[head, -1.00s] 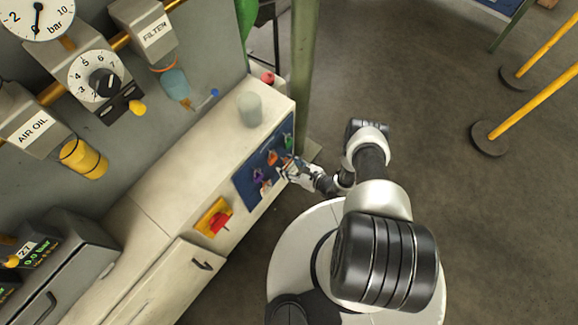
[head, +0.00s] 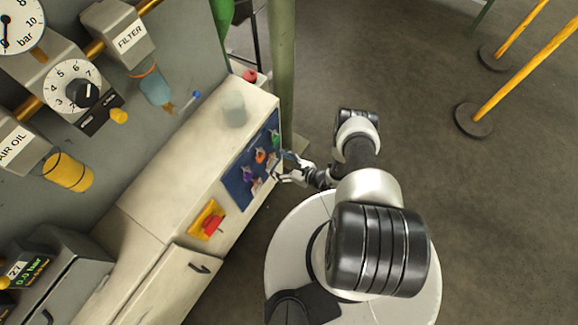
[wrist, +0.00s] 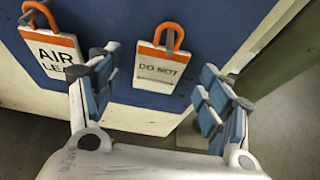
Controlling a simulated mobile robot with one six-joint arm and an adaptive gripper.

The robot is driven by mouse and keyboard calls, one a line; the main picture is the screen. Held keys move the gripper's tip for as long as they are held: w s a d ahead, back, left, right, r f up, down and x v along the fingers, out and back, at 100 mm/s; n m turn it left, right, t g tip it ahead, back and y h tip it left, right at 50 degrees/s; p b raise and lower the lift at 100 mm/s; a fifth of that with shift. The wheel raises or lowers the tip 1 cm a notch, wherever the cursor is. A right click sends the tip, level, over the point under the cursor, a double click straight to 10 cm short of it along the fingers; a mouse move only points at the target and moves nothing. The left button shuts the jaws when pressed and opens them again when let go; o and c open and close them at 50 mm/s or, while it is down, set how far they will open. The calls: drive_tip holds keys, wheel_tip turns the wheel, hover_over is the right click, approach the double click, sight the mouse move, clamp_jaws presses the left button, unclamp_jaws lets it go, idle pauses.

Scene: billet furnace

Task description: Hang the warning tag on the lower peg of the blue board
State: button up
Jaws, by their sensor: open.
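A white tag with an orange top, lettered "DO NOT" (wrist: 160,68), hangs by its orange loop on a grey peg of the blue board (wrist: 112,22). A similar tag lettered "AIR LEAK" (wrist: 52,50) hangs on another peg to its left. My gripper (wrist: 160,85) is open and empty, its fingers either side of the "DO NOT" tag with gaps on both sides. In the head view the blue board (head: 236,189) is on the cabinet front, with my gripper (head: 280,170) just off its right side; the tags there are too small to read.
The board also carries small coloured items, among them an orange one (head: 260,156). A yellow plate with a red switch (head: 210,222) sits on the cabinet (head: 150,205) nearby. A green post (head: 282,75) stands behind my gripper. The floor to the right is clear up to yellow posts.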

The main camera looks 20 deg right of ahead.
drive_tip(key=v, duration=1.1)
drive_tip(key=shift+s, duration=0.1)
drive_tip(key=w+r+n+g+y, duration=0.2)
drive_tip(key=w+r+n, duration=0.2)
drive_tip(key=r, duration=0.4)
drive_tip(key=w+r+n+g+y, duration=0.1)
drive_tip(key=w+r+n, duration=0.25)
drive_tip(key=r, duration=0.55)
drive_tip(key=a+r+n+g, duration=0.3)
drive_tip(key=r+n+g, duration=0.3)
drive_tip(key=r, duration=1)
drive_tip(key=s+a+r+n+g+h, duration=0.1)
drive_tip(key=a+r+n, duration=0.15)
drive_tip(key=r, duration=0.25)
drive_tip(key=s+a+r+n+h, duration=0.1)
drive_tip(key=s+r+n, duration=0.15)
drive_tip(key=r, duration=0.25)
drive_tip(key=s+r+n+t+h, duration=0.4)
drive_tip(key=s+r+n+h, duration=0.4)
drive_tip(key=s+r, duration=0.8)
drive_tip(key=shift+s+r+n+h, duration=0.25)
drive_tip(key=shift+s+n+h, duration=0.15)
drive_tip(key=shift+n, duration=0.75)
